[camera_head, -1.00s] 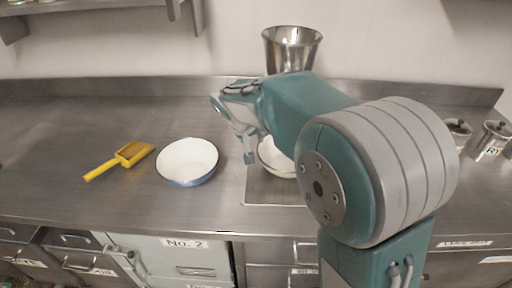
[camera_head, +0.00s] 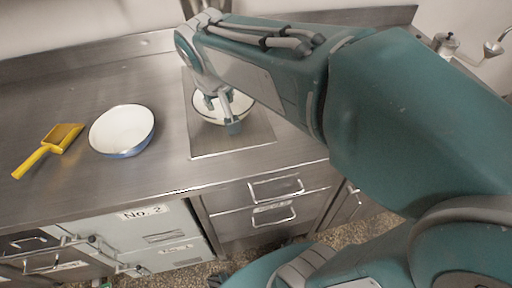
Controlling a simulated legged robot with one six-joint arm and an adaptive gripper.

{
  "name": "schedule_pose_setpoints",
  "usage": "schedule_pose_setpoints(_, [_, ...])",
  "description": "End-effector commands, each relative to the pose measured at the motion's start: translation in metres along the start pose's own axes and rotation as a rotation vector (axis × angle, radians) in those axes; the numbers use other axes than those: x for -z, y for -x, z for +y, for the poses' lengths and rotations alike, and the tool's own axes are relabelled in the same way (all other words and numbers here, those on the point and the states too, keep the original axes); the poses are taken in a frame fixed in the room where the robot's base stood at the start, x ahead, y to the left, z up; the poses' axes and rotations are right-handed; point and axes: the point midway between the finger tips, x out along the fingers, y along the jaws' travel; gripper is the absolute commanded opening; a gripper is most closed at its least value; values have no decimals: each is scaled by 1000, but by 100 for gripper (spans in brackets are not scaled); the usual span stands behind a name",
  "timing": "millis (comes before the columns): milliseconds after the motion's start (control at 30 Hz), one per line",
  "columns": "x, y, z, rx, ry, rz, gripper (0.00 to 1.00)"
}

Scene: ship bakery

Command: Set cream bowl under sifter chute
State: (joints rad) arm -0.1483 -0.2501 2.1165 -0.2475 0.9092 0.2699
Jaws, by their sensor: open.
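The cream bowl (camera_head: 241,105) sits on a flat metal plate (camera_head: 215,143) set on the counter, partly hidden behind my gripper. My gripper (camera_head: 220,112) points down over the bowl's near-left side with its fingers open. One finger overlaps the near rim in the picture; I cannot tell whether it touches. The sifter and its chute are hidden behind my arm.
A white bowl with a blue outside (camera_head: 121,131) stands left of the plate. A yellow scoop (camera_head: 52,146) lies further left. Drawers (camera_head: 262,202) are below the counter's front edge. A metal canister (camera_head: 445,44) stands at the back right. The counter's left rear is clear.

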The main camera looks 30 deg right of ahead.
Motion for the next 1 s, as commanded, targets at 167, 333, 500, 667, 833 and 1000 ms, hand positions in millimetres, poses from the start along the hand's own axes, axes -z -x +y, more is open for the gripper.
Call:
schedule_pose_setpoints(167, [-46,20,13,45,-16,24,43])
schedule_pose_setpoints(333, [-88,30,20,86,-24,50,43])
schedule_pose_setpoints(500, [-124,33,21,120,-30,76,43])
schedule_pose_setpoints(667, [-139,33,20,135,-30,89,43])
schedule_pose_setpoints(833, [-140,32,20,137,-29,89,43])
schedule_pose_setpoints(1000, [-140,32,20,137,-29,89,43])
